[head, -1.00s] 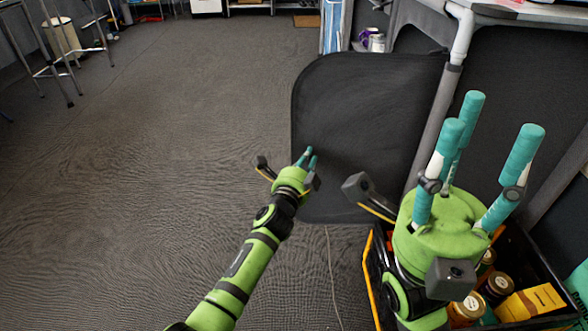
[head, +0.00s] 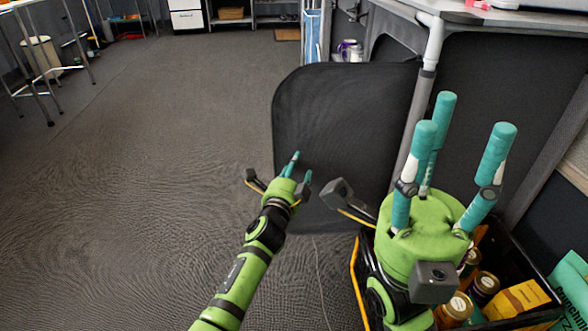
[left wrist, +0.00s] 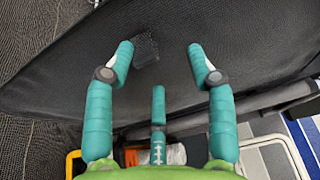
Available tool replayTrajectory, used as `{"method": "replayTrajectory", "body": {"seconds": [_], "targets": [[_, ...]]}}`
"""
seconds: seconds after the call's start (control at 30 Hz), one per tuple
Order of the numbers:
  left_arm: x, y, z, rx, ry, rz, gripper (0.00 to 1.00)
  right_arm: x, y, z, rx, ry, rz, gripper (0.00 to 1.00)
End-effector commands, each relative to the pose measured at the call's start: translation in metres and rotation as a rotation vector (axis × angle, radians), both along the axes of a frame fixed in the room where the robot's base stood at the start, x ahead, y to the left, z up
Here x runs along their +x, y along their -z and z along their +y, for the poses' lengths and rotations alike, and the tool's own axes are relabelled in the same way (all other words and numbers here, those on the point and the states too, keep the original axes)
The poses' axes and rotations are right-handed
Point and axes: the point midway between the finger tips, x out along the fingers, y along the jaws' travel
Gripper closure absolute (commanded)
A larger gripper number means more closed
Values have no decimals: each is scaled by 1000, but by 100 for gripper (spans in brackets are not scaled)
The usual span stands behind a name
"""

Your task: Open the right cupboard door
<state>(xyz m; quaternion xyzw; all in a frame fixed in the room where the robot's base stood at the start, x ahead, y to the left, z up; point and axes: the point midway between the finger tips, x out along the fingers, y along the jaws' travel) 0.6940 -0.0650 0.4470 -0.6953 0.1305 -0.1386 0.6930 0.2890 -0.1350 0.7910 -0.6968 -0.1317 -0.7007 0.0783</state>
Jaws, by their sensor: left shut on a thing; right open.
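The cupboard door is a large black panel (head: 345,110) with a rounded corner. It stands swung out from a grey post, over the floor. My left gripper (head: 292,165) is at the door's left part, low down, with its fingers against it. In the left wrist view the teal fingers (left wrist: 160,58) are spread over the black door face (left wrist: 250,45), beside a small dark mesh-like patch (left wrist: 146,50). The exact part held is hard to see. My right gripper (head: 450,150) is open and empty, its teal fingers pointing up, to the right of the door.
A black crate with orange edges (head: 356,270) holds jars and a yellow box (head: 518,300) below my right gripper. A grey post (head: 424,90) and worktop (head: 480,14) stand behind it. The carpet floor (head: 150,180) left of the door is clear. Stools stand far left.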

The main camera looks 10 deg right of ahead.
Motion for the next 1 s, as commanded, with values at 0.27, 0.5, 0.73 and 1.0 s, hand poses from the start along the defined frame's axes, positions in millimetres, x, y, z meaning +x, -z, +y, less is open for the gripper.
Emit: {"method": "replayTrajectory", "body": {"seconds": [0.27, 0.5, 0.73, 1.0], "targets": [[-8, 8, -5, -2, 12, 14, 55, 1, 2, 0, 2, 1, 5, 57], [-33, 5, 9, 1, 7, 5, 55, 1, 1, 0, 1, 1, 3, 57], [-69, 3, 25, 0, 5, 2, 55, 1, 1, 0, 0, 0, 2, 57], [-104, 1, 41, -3, 2, -1, 55, 0, 0, 0, 0, 0, 2, 57]]}}
